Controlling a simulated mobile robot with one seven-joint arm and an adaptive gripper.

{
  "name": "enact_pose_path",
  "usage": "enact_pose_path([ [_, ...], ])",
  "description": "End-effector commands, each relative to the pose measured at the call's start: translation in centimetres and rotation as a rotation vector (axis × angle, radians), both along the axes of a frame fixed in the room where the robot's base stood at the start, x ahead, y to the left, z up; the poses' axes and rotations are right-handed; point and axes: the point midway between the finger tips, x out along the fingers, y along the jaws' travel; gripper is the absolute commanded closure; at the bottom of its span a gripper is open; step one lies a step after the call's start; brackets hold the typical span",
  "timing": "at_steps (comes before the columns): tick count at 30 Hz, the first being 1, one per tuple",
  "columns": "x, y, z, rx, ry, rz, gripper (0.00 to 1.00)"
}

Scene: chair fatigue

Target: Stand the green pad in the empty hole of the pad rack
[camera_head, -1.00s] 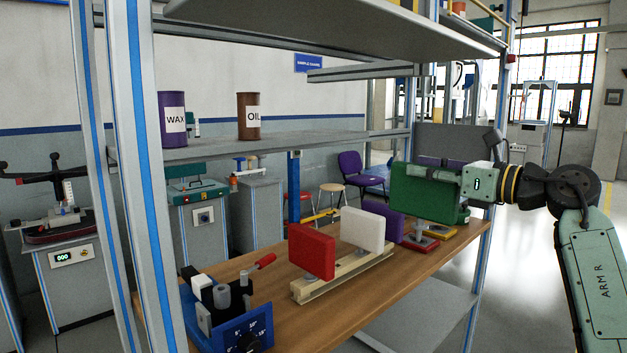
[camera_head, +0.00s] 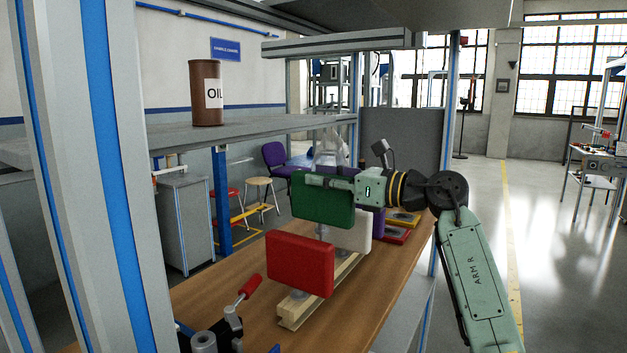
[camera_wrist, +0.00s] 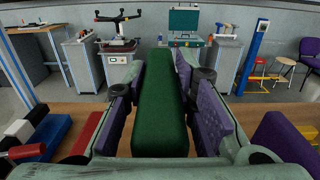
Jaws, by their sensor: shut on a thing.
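My gripper (camera_head: 328,182) is shut on the green pad (camera_head: 322,205), which it holds upright above the pad rack. A short grey stem shows under the pad. The rack is a cream beam (camera_head: 298,306) on the wooden bench. The red pad (camera_head: 300,264) stands at its near end and the white pad (camera_head: 356,236) farther along. The green pad appears between them and partly covers the white pad. The empty hole is hidden from view. In the wrist view, the green pad (camera_wrist: 160,105) lies between my purple-faced jaws, with the red pad (camera_wrist: 84,136) at left.
A purple pad (camera_wrist: 283,143) stands right of my gripper in the wrist view. Red and yellow bases (camera_head: 400,222) lie at the bench's far end. A clamp with a red handle (camera_head: 249,287) is near. A shelf with an oil can (camera_head: 206,93) and a post (camera_head: 90,180) bound the space.

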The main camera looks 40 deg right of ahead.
Motion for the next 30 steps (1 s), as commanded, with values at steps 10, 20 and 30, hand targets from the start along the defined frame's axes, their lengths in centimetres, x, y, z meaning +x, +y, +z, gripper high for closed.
enact_pose_path([
  [10, -0.2, -0.1, 0.2, -0.001, 0.0, 0.0, 1.0],
  [20, -0.3, -0.1, -2.0, -0.001, 0.001, 0.0, 1.0],
  [30, -0.3, -0.1, -5.0, -0.001, 0.001, 0.0, 1.0],
])
